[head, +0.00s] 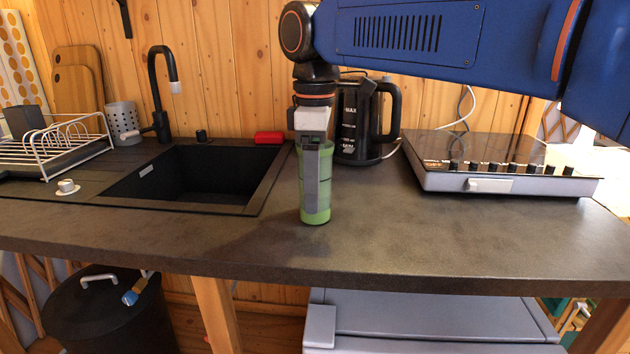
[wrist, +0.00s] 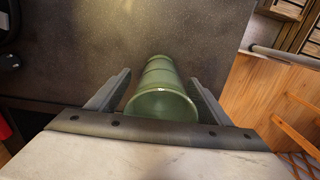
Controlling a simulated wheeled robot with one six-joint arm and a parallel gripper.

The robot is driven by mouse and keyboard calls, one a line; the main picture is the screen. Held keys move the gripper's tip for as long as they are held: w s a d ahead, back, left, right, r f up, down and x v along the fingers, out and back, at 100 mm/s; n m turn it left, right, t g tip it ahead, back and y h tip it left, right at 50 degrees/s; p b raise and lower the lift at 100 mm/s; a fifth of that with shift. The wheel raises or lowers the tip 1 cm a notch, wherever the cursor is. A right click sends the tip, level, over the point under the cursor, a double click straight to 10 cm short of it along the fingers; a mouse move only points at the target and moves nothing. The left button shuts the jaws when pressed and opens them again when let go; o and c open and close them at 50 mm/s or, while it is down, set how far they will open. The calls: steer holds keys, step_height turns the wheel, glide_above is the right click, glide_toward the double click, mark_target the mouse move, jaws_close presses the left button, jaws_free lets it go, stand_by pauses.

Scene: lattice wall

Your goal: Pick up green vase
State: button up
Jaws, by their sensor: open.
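The green vase (head: 318,214) stands upright on the dark countertop, to the right of the sink in the head view. My gripper (head: 316,205) points down over it, and a grey finger covers part of its front. In the wrist view the vase (wrist: 160,98) shows its round open rim and lies between my two fingers (wrist: 158,90). The fingers are open, one on each side of it. A gap shows on the left; on the right the finger is very close, and I cannot tell whether it touches.
A black kettle (head: 362,125) stands close behind the vase. A red sponge-like block (head: 269,138) lies behind the black sink (head: 200,175). A cooktop (head: 495,162) is to the right. The counter's front edge (head: 300,284) is near; the counter right of the vase is clear.

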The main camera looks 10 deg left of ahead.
steer(key=shift+f, duration=0.2)
steer(key=c, duration=1.3)
steer(key=shift+r, duration=0.1)
